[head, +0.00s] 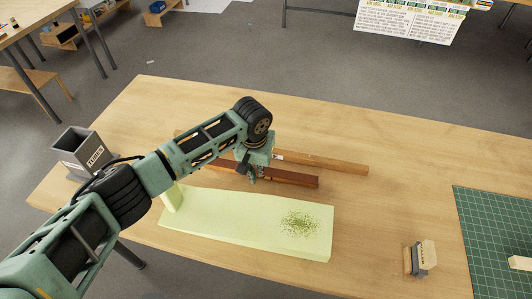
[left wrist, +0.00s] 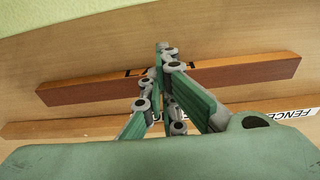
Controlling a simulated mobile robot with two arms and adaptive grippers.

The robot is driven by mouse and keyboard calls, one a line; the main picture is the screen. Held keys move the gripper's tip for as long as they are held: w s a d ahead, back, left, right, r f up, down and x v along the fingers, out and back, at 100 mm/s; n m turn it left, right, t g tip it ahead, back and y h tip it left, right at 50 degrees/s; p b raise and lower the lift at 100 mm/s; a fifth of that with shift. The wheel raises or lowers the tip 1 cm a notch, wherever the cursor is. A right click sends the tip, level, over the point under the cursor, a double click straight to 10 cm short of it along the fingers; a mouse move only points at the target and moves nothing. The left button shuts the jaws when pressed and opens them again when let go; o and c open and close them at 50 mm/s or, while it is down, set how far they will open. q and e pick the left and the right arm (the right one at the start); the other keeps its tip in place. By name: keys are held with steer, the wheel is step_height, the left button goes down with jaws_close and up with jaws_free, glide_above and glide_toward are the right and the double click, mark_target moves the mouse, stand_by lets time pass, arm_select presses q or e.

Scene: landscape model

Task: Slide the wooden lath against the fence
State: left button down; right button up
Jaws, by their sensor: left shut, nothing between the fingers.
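The wooden lath (head: 292,179) is a dark reddish-brown bar lying on the table in front of the fence. In the left wrist view the lath (left wrist: 235,76) shows partly covered lettering on top. The fence (head: 330,164) is a longer, lighter brown bar behind it; in the left wrist view the fence (left wrist: 60,127) bears a white label. A narrow gap separates the two bars. My left gripper (head: 252,180) is shut and empty, pointing down at the lath's side facing the pale green block. In the left wrist view its fingertips (left wrist: 161,46) overlap the lath; contact is unclear. My right gripper is out of view.
A pale green block (head: 240,228) with dark speckles lies just in front of the lath. A grey box (head: 82,153) stands at the left, a small brush-like block (head: 420,258) at the right, beside a green cutting mat (head: 490,230). The table behind the fence is clear.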

arm_select(q)
steer(key=shift+w+d+f+b, duration=0.1)
steer(key=shift+w+d+b, duration=0.15)
steer(key=shift+w+b, duration=0.55)
steer(key=shift+w+d+b, duration=0.25)
steer(key=shift+w+b, duration=0.4)
steer(key=shift+w, duration=0.1)
steer(key=shift+w+d+b, duration=0.25)
steer(key=shift+w+b, duration=0.65)
steer(key=shift+b, duration=0.3)
steer(key=shift+s+r+p, duration=0.1)
steer(key=shift+r+p, duration=0.15)
steer(key=shift+p, duration=0.15)
steer(key=shift+s+a+p, duration=0.1)
steer(key=shift+s+p, duration=0.15)
steer(key=shift+p, duration=0.4)
steer(key=shift+s+a+p, duration=0.25)
steer(key=shift+s+p, duration=0.5)
steer(key=shift+p, duration=0.5)
steer(key=shift+s+a+f+p, duration=0.1)
steer(key=shift+s+p, duration=0.2)
steer(key=shift+p, duration=0.05)
